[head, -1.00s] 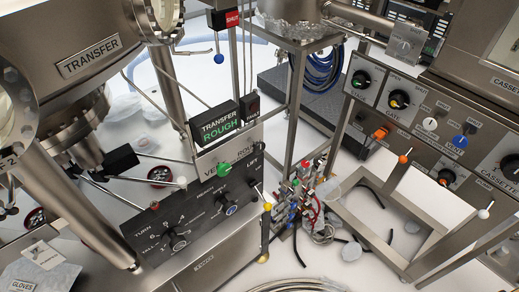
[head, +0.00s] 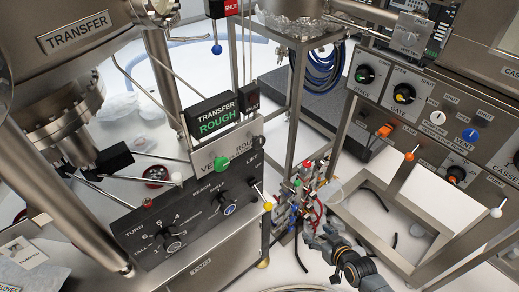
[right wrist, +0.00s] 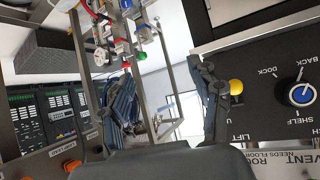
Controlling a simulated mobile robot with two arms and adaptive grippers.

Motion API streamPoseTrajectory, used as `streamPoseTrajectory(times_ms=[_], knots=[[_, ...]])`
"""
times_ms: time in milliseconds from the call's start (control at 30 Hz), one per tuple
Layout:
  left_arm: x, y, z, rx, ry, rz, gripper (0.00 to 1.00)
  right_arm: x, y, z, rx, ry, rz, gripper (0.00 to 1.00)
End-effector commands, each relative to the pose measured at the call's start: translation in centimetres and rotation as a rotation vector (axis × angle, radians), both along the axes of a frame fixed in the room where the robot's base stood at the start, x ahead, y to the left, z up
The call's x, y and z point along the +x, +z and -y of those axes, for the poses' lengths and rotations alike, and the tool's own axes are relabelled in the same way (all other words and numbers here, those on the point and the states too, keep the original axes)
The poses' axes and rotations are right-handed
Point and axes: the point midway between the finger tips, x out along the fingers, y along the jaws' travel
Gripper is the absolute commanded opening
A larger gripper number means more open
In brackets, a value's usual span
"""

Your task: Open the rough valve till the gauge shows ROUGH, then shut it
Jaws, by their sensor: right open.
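The gauge display (head: 214,117) reads TRANSFER and, in green, ROUGH. Below it, the grey strip (head: 205,161) carries labels that read partly as VENT and ROUGH. A green ball handle (head: 222,163) sits in front of this strip and hides part of the lettering. I cannot tell whether the rough valve is open or shut. My right gripper (head: 325,240) is low in the head view, right of the panel and apart from the handles. In the right wrist view its two fingers (right wrist: 168,105) are spread and empty. My left gripper is not in view.
The black control panel (head: 195,217) has knobs and a yellow-tipped lever (head: 268,206), whose yellow ball (right wrist: 236,87) shows beside my right finger in the wrist view. Small valves and tubing (head: 295,205) stand near my right gripper. A metal frame (head: 425,220) is to its right.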

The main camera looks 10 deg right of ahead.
Motion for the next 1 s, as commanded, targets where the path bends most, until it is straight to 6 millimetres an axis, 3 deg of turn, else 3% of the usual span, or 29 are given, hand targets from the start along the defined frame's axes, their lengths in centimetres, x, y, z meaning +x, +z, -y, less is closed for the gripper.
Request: streamPoseTrajectory(times_ms=[33,167,200,300,400,500,667,1000], knots=[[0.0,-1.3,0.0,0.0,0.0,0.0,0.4,2.4,3.6,-0.8,0.024,0.031,0.095,0.63],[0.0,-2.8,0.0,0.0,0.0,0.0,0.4,5.5,14.2,-3.7,0.096,0.125,0.307,0.63],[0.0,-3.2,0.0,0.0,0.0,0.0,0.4,5.8,17.1,-4.7,0.119,0.156,0.361,0.63],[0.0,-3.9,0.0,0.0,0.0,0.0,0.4,5.4,23.1,-6.9,0.164,0.227,0.47,0.63],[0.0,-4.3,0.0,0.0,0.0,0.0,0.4,4.6,27.1,-8.6,0.195,0.281,0.54,0.63],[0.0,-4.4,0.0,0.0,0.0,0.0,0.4,4.1,29.2,-9.4,0.211,0.309,0.574,0.63],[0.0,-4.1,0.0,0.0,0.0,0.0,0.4,4.8,30.0,-10.1,0.218,0.314,0.585,0.63],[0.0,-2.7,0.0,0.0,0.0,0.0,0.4,10.7,30.1,-13.5,0.218,0.313,0.585,0.63]])
